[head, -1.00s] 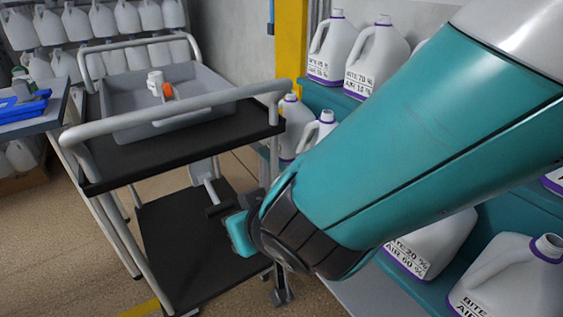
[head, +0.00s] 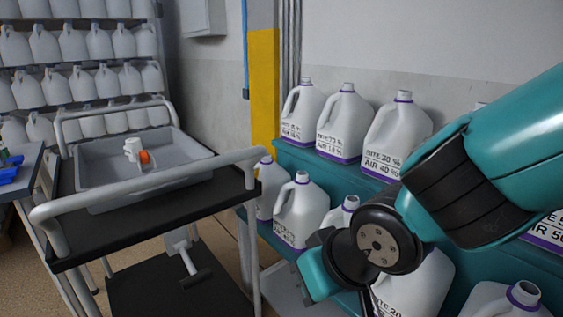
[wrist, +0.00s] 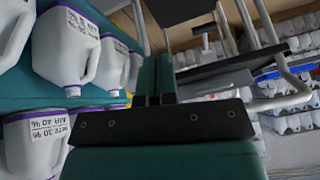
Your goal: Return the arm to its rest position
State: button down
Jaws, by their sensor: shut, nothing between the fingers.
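My teal arm reaches in from the right in the head view, in front of the shelf of jugs. Its wrist bends down at the lower right, and the fingers are mostly hidden there. In the wrist view my gripper (wrist: 155,85) is shut and empty, with its two teal fingers together. The jugs show upside down at the left of that view, apart from the fingers.
A black cart (head: 130,230) with grey handles stands at the left. Its grey tray (head: 95,170) holds a white and orange part (head: 138,152). White jugs (head: 345,125) line the teal shelf (head: 290,152) close behind my arm. More jugs fill a back rack.

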jog(key=s+d+r+n+g, duration=0.1)
jog(key=s+d+r+g, duration=0.4)
jog(key=s+d, duration=0.5)
notch_tip(320, 180, up, 14)
jog(key=d+p, duration=0.1)
jog(key=p, duration=1.2)
jog(key=shift+r, duration=0.1)
